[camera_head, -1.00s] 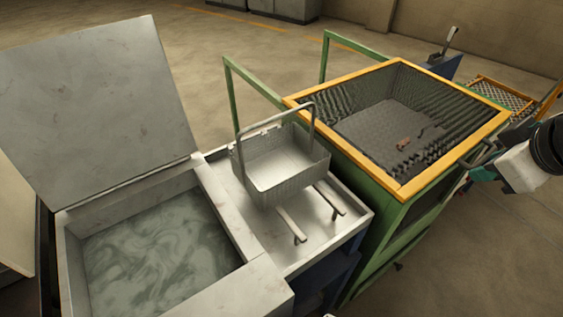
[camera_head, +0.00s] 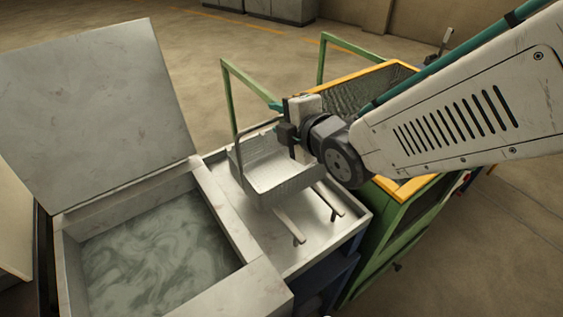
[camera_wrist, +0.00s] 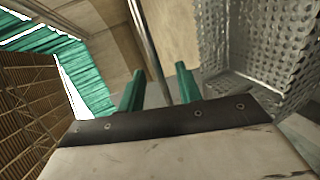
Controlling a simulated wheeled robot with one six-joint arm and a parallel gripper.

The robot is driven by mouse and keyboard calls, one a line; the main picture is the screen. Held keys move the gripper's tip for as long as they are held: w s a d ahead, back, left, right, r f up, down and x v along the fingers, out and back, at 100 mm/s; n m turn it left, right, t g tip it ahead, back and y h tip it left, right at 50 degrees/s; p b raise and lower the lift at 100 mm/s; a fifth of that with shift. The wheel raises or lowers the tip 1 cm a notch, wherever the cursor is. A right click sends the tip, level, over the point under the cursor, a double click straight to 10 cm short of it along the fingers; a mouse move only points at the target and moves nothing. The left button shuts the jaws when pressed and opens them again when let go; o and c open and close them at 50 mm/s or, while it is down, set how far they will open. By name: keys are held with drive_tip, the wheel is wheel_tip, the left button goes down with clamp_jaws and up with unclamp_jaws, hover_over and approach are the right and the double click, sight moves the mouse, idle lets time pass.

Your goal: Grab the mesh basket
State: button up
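The grey mesh basket (camera_head: 281,182) sits upright on the metal shelf (camera_head: 268,240) beside the tank. One side of its tall handle (camera_head: 233,98) shows in the head view; much of the rest is behind my arm. My gripper (camera_head: 276,106) is at the handle's upper part, above the basket. In the wrist view my gripper (camera_wrist: 160,70) has its two teal fingers apart, with a thin metal rod (camera_wrist: 151,45) running between them. The basket's perforated wall (camera_wrist: 265,40) fills the upper right there. I cannot tell whether either finger touches the rod.
A tank of cloudy liquid (camera_head: 160,250) with a raised lid (camera_head: 95,110) stands to the left. A green-framed bin with an orange rim (camera_head: 345,76) stands to the right, partly behind my arm. Two short bars (camera_head: 290,226) stick out at the shelf's front.

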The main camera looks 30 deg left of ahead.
drive_tip(key=x, duration=0.3)
drive_tip(key=shift+a+f, duration=0.1)
drive_tip(key=shift+c, duration=0.3)
clamp_jaws()
idle(1.1)
